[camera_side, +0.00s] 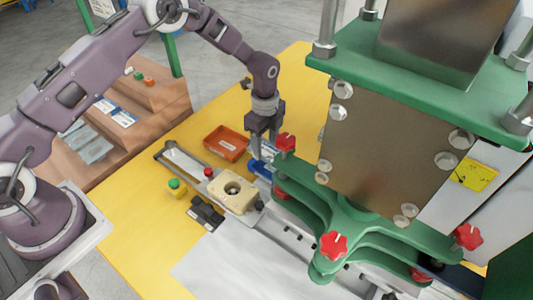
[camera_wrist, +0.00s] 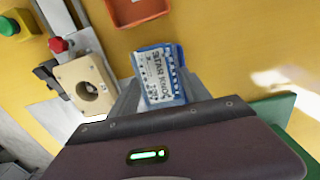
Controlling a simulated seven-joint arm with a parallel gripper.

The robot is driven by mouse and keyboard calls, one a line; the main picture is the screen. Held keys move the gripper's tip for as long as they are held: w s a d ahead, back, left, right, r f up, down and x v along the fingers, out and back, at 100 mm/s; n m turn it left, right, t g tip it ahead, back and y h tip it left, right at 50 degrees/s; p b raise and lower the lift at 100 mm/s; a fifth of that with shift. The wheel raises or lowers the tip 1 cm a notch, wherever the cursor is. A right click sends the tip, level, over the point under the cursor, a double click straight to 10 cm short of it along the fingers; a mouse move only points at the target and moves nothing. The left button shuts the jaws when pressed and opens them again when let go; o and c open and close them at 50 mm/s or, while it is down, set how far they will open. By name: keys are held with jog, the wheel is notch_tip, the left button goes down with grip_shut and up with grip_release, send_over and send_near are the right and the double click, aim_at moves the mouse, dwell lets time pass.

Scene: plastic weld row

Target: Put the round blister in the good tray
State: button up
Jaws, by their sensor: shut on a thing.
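My gripper (camera_side: 264,147) is shut on a printed white-and-blue card pack (camera_wrist: 158,78), which I take to be the round blister. Its lettering seems to read "STAR KNOBS"; its round bubble cannot be made out. In the side view the pack (camera_side: 268,154) is a small pale patch at the fingertips. A blue tray (camera_side: 257,168) lies just below the gripper, and blue edging (camera_wrist: 150,48) shows behind the pack in the wrist view. Whether the pack touches the tray is unclear. An orange-red tray (camera_side: 226,143) stands to the left; neither tray's label is readable.
The green press (camera_side: 350,215) with red star knobs stands close on the right. A cream fixture block (camera_side: 236,193) with a round hole sits on a metal slide at the lower left. A green button on a yellow box (camera_side: 175,187) is beside it. The yellow table is mostly clear beyond.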

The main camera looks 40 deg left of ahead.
aim_at(265, 150)
jog(key=shift+f, duration=1.6)
jog(key=o, duration=1)
jog(key=shift+f, duration=0.1)
jog(key=shift+o, duration=0.2)
notch_tip(265, 150, up, 12)
jog(key=shift+r, duration=0.25)
